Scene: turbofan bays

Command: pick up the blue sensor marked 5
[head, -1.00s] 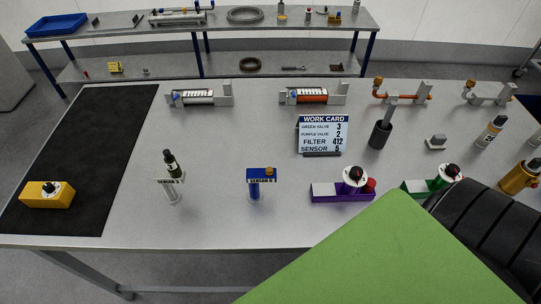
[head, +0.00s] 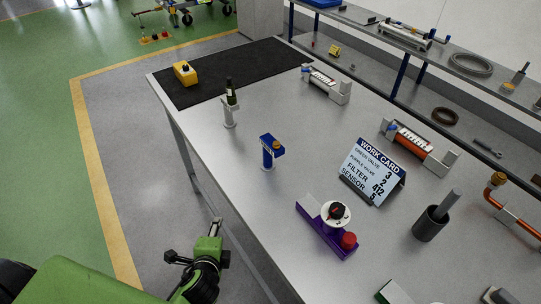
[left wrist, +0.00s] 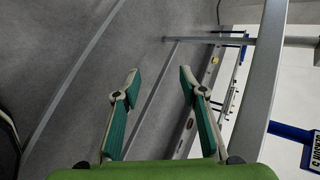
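The blue sensor (head: 269,158) stands upright on the workbench near its front edge, with a blue labelled head and a brass-coloured cap. A blue part with a label plate, reading SENSOR 5, shows at the right edge of the left wrist view (left wrist: 313,152). My left gripper (head: 195,240) is off the bench's front edge, over the floor, below and left of the sensor and apart from it. In the left wrist view its two fingers (left wrist: 160,73) are spread with nothing between them. My right gripper is not in view.
A clear stand with a dark sensor (head: 230,105) is beyond the blue one. A purple valve block (head: 322,232) and the work card (head: 372,172) are to the right. The bench's front edge (head: 205,150) lies between gripper and sensor. Bench around the blue sensor is clear.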

